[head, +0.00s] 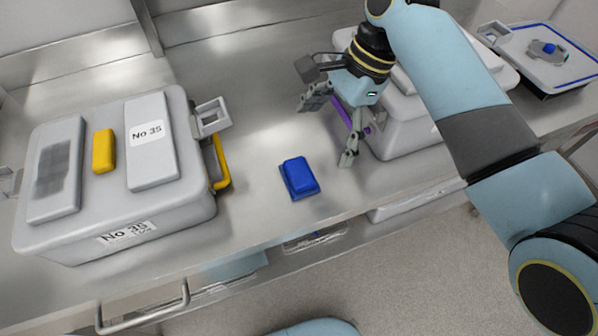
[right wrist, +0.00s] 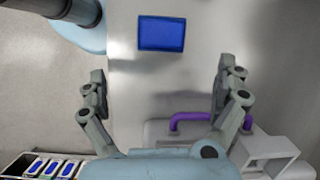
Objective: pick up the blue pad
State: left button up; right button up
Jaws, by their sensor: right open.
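The blue pad (head: 299,178) lies flat on the metal bench, between the two large grey boxes in the head view. It also shows at the top middle of the right wrist view (right wrist: 161,33). My right gripper (head: 333,135) is open and empty, above the bench just behind and to the right of the pad in the head view. Its two fingers stand wide apart in the right wrist view (right wrist: 158,95), with the pad beyond their tips. Nothing touches the pad. My left gripper is not in view.
A grey box labelled No 35 (head: 192,190) with a yellow handle (head: 221,162) stands left of the pad. Another grey box (head: 405,135) with a purple handle (head: 352,117) stands right, close to my right gripper. The bench's front edge is near the pad.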

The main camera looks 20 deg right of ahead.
jog(key=w+a+m, duration=0.1)
send_over(298, 171)
jog(key=d, duration=0.2)
jog(key=f, duration=0.5)
jog(key=shift+w+a+f, duration=0.15)
jog(key=shift+w+f, duration=0.1)
jog(key=x, duration=0.5)
jog(key=shift+s+f+p, duration=0.3)
jog(key=shift+f+p, duration=0.05)
jog(key=shift+p, duration=0.05)
jog(key=c, duration=1.1)
jog(key=shift+r, duration=0.15)
jog(key=shift+r, duration=0.35)
jog(key=v, duration=0.4)
jog(key=shift+s, duration=0.25)
jog(key=s+d+r, duration=0.1)
jog(key=d+r, duration=0.1)
jog(key=d, duration=0.1)
jog(key=s+d+r, duration=0.2)
jog(key=d, duration=0.1)
jog(key=s+d+r, duration=0.2)
jog(key=d, duration=0.1)
jog(key=shift+s+r, duration=0.1)
jog(key=shift+r, duration=0.05)
